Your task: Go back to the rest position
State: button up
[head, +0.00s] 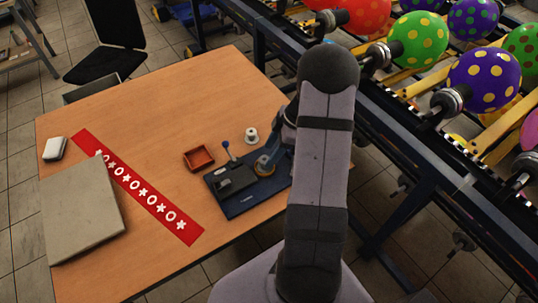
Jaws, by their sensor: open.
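My arm (322,165) rises from the bottom of the head view and bends at a dark joint near the top. A dark blue device (236,183) with a blue-knobbed lever stands on the wooden table (190,105), left of my arm. Its right part is partly hidden by the arm.
On the table are a red tray (198,158), a small white spool (251,135), a red patterned strip (137,187), a grey board (84,210) and a white block (55,148). A conveyor frame (405,150) with dotted balloons (418,38) runs along the right.

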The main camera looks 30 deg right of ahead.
jog(key=shift+b+v, duration=0.5)
jog(key=shift+v, duration=2)
